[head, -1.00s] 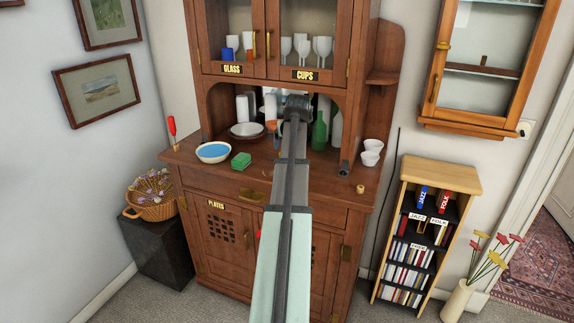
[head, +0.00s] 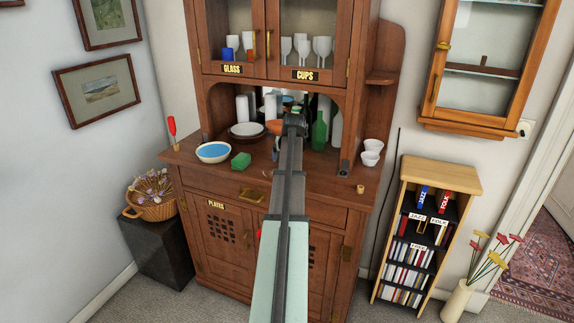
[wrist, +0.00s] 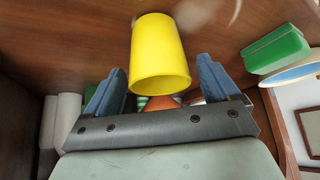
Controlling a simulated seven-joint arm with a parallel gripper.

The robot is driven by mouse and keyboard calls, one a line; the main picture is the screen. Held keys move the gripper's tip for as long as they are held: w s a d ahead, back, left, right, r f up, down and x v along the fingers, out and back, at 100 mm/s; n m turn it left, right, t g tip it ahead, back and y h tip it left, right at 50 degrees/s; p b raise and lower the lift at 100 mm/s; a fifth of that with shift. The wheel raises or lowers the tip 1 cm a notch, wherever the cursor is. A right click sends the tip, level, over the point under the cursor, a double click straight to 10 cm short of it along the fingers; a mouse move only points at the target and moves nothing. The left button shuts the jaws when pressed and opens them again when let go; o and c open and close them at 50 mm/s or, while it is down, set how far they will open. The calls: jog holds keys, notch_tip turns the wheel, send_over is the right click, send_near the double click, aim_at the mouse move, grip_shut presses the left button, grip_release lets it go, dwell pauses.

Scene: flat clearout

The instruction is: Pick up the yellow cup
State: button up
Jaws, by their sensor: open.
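The yellow cup (wrist: 158,50) shows in the wrist view between the two blue fingers of my gripper (wrist: 160,66). There are visible gaps between the cup and each finger, so the gripper is open and does not hold it. In the head view the yellow cup is hidden behind my arm.
A green sponge (head: 241,160) and a blue-filled bowl (head: 213,152) stand left of my arm on the cabinet counter (head: 315,176). A green bottle (head: 319,131) stands close on the right. Plates (head: 246,131) lie behind.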

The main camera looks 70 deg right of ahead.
jog(key=c, duration=1.2)
jog(key=shift+o, duration=0.2)
